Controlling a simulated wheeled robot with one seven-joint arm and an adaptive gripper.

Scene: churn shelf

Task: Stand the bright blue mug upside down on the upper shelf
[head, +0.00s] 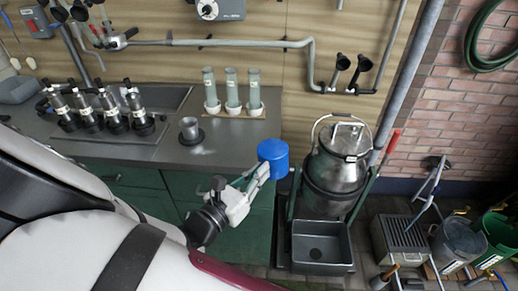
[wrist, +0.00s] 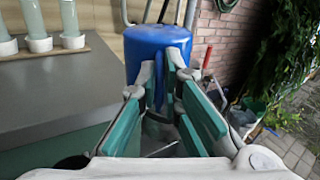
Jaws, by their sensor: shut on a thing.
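The bright blue mug (head: 273,154) is held in the air just off the right front corner of the grey counter. Its upward face looks closed and plain blue, so it appears upside down and roughly upright on its axis. In the wrist view the mug (wrist: 157,45) stands beyond the fingertips, with a blue handle-like strip between them. My gripper (head: 258,178) is shut on the mug at this near side; its teal-padded fingers also show in the wrist view (wrist: 160,85). The mug's underside opening is hidden. I cannot make out an upper shelf in either view.
The grey counter (head: 225,148) bears a small metal cup (head: 189,128), three glass tubes (head: 231,90) and a milking cluster (head: 105,110). A metal churn (head: 337,160) stands close right of the mug, with a grey basin (head: 320,248) below. Pipes run along the wall behind.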

